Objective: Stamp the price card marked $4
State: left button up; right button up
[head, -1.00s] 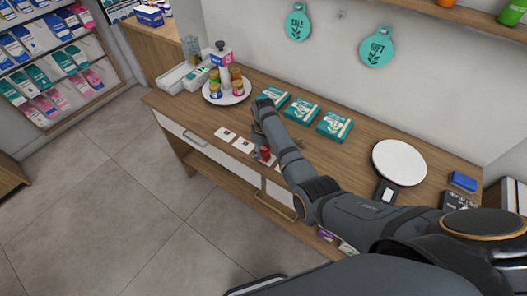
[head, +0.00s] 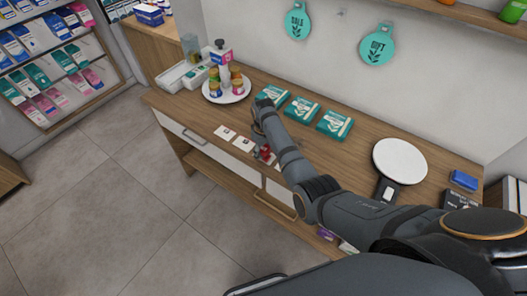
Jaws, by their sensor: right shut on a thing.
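White price cards lie in a row along the counter's front edge: a left card (head: 225,133) and a middle card (head: 243,144). Their marks are too small to read, so I cannot tell which says $4. My right gripper (head: 262,147) points down over the row, just right of the middle card, and is shut on a small red stamp (head: 265,153). The stamp is low by the counter's front edge; my arm and gripper partly hide it and the counter there. I cannot tell whether it touches a card. My left gripper is not in view.
Teal boxes (head: 302,108) lie behind my right arm. A round white plate with jars (head: 214,97) stands at the left. A scale with a round white top (head: 400,160) and a blue block (head: 464,180) are at the right. A drawer handle (head: 195,138) projects in front.

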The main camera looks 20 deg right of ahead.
jog(key=shift+s+f, duration=0.15)
dwell(1.4)
notch_tip(320, 180, up, 2)
jog(key=p, duration=0.3)
jog(key=shift+r, duration=0.25)
notch_tip(320, 180, up, 5)
jog(key=p, duration=0.5)
jog(key=shift+f, duration=0.2)
